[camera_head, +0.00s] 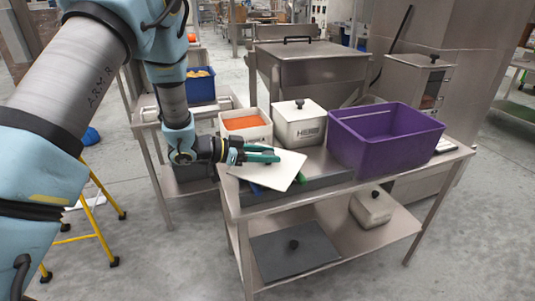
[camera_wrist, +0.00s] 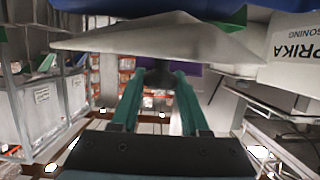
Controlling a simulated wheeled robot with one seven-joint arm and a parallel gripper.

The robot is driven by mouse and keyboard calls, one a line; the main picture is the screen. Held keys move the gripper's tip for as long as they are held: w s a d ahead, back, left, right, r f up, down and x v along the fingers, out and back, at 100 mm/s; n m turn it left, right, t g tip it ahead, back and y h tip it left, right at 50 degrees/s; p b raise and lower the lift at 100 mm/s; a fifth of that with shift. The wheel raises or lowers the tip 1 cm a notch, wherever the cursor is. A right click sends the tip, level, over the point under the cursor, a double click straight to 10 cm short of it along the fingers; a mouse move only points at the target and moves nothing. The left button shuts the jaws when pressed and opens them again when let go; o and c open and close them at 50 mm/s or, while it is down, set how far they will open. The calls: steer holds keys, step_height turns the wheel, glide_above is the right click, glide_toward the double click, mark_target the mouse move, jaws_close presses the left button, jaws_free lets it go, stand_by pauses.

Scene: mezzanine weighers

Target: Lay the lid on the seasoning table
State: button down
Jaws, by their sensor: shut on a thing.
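My gripper (camera_head: 270,155) is shut on the dark knob (camera_wrist: 160,75) of a pale, flat lid (camera_head: 263,172). In the wrist view the lid (camera_wrist: 130,40) spans the area beyond the green fingers. In the head view it looks tilted, over the front left of the steel seasoning table (camera_head: 300,205). I cannot tell whether it touches anything below. An open white tub (camera_head: 259,134) of orange seasoning stands just behind the gripper.
A lidded white tub (camera_head: 300,128) and a purple crate (camera_head: 385,150) stand on the table. A grey tray (camera_head: 318,184) lies at its front, partly under the lid. The lower shelf holds a grey lid (camera_head: 285,259) and a white lidded tub (camera_head: 372,212). A yellow stepladder (camera_head: 92,215) stands left.

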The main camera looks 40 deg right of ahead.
steer(key=shift+f, duration=0.25)
steer(key=shift+c, duration=2)
jaws_free()
steer(key=shift+r, duration=0.1)
